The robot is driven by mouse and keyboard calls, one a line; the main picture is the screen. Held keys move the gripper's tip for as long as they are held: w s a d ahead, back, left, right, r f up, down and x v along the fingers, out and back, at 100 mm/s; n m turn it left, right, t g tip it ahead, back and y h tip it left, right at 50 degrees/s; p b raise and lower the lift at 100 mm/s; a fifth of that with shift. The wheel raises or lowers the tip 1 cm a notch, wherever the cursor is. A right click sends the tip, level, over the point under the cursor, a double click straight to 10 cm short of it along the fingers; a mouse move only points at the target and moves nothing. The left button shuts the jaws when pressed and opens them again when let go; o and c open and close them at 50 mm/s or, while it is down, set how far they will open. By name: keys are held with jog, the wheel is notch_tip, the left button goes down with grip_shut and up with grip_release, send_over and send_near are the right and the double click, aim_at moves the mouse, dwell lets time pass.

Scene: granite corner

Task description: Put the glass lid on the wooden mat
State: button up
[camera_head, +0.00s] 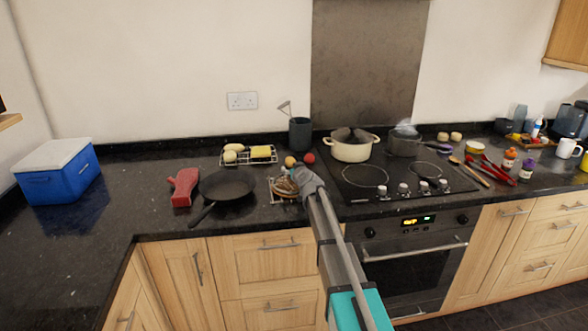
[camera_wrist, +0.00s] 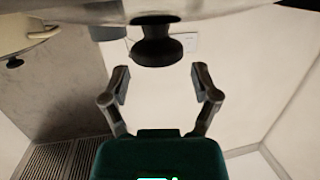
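The glass lid (camera_wrist: 245,7) fills the top of the wrist view, which looks upside down, and its black knob (camera_wrist: 157,45) points toward the gap between my fingers. My gripper (camera_wrist: 160,80) is open, with space between each finger and the knob. In the head view my gripper (camera_head: 298,174) is low over the counter, left of the hob. Beneath it, a brown striped round patch (camera_head: 283,187) looks like the wooden mat with the lid over it. My gripper hides part of this, and whether the lid rests flat cannot be told.
A wire rack (camera_head: 248,157) and grey utensil pot (camera_head: 300,134) stand behind. A cream pot (camera_head: 352,150) and saucepan (camera_head: 404,145) are on the hob (camera_head: 395,180). A blue cooler (camera_head: 62,178) is far left.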

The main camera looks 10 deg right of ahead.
jog(key=shift+w, duration=0.1)
dwell(0.5)
jog(key=shift+w+r+p, duration=0.2)
jog(key=shift+r+p, duration=0.2)
jog(key=shift+p, duration=0.35)
jog(key=p+v, duration=0.2)
jog(key=v, duration=1)
jog(key=s+a+f+g, duration=0.1)
jog(key=s, duration=0.1)
jog(key=s+a+f+g+y, duration=0.1)
jog(key=s+a+f, duration=0.1)
jog(key=s, duration=0.1)
jog(key=s+a+f+n+g, duration=0.1)
jog(key=s+f+g, duration=0.1)
jog(key=shift+s+a+y, duration=0.15)
jog(key=shift+s+y, duration=0.15)
jog(key=s+d+f+m+g+h, duration=0.1)
jog(key=s+f+g, duration=0.2)
jog(key=s, duration=0.6)
jog(key=s+d+f+m+g+h, duration=0.1)
jog(key=s+f+g+h, duration=0.1)
jog(key=s, duration=0.7)
jog(key=s+d+f+m+g+h, duration=0.1)
jog(key=s+f+g, duration=0.4)
jog(key=s, duration=0.4)
jog(key=shift+s+g+h, duration=0.2)
jog(key=shift+g+h, duration=0.1)
jog(key=shift+g, duration=0.5)
